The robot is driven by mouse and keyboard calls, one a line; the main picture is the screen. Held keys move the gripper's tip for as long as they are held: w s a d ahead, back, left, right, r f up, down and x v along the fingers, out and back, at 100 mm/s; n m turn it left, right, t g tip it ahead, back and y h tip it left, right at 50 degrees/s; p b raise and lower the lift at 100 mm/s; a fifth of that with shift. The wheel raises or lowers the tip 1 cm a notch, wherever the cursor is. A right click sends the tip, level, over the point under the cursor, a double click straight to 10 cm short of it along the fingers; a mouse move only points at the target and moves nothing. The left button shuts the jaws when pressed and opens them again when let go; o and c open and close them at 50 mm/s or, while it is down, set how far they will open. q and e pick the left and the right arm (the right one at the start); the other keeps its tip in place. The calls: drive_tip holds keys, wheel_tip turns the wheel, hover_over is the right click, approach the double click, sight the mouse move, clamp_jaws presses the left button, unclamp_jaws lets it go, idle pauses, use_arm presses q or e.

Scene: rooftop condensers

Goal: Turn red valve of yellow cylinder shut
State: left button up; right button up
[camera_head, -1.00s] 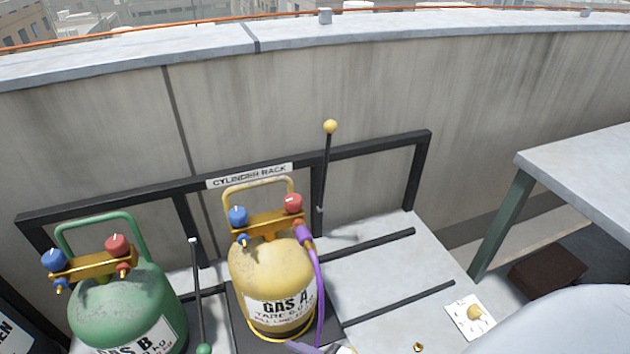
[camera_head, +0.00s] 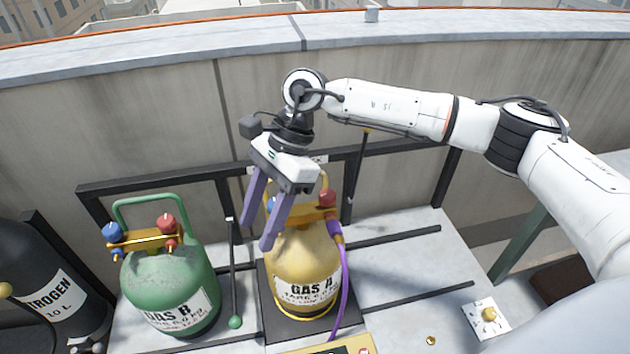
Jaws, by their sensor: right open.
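The yellow cylinder (camera_head: 300,262), labelled GAS A, stands upright on the rack's base. Its red valve (camera_head: 327,198) is at the top right of its brass manifold, with a purple hose (camera_head: 345,270) fitted below it. The blue valve is mostly hidden behind my gripper. My right gripper (camera_head: 258,222) is open and empty, its purple fingers pointing down in front of the cylinder's upper left, left of the red valve. I cannot tell whether it touches anything. My left gripper is not in view.
A green cylinder (camera_head: 172,285), labelled GAS B, with its own red and blue valves stands at left. A black nitrogen cylinder (camera_head: 62,290) is at far left. The dark rack frame (camera_head: 445,178) and wall (camera_head: 130,130) are behind. A white plate with a yellow knob (camera_head: 487,318) lies at right.

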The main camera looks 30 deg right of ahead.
sight(328, 194)
drive_tip(key=w+d+r+t+h, duration=0.1)
drive_tip(key=w+d+r+h, duration=0.15)
drive_tip(key=d, duration=0.55)
drive_tip(key=w+d+r+t+h, duration=0.1)
drive_tip(key=w+d+r+h, duration=0.2)
drive_tip(key=d, duration=0.5)
drive_tip(key=shift+n, duration=0.4)
drive_tip(key=f, duration=0.3)
drive_tip(key=f+p, duration=0.1)
drive_tip(key=f, duration=0.1)
drive_tip(key=s+f+p, duration=0.1)
drive_tip(key=f, duration=0.2)
drive_tip(key=shift+f, duration=0.3)
drive_tip(key=c, duration=1.1)
drive_tip(key=shift+o, duration=0.2)
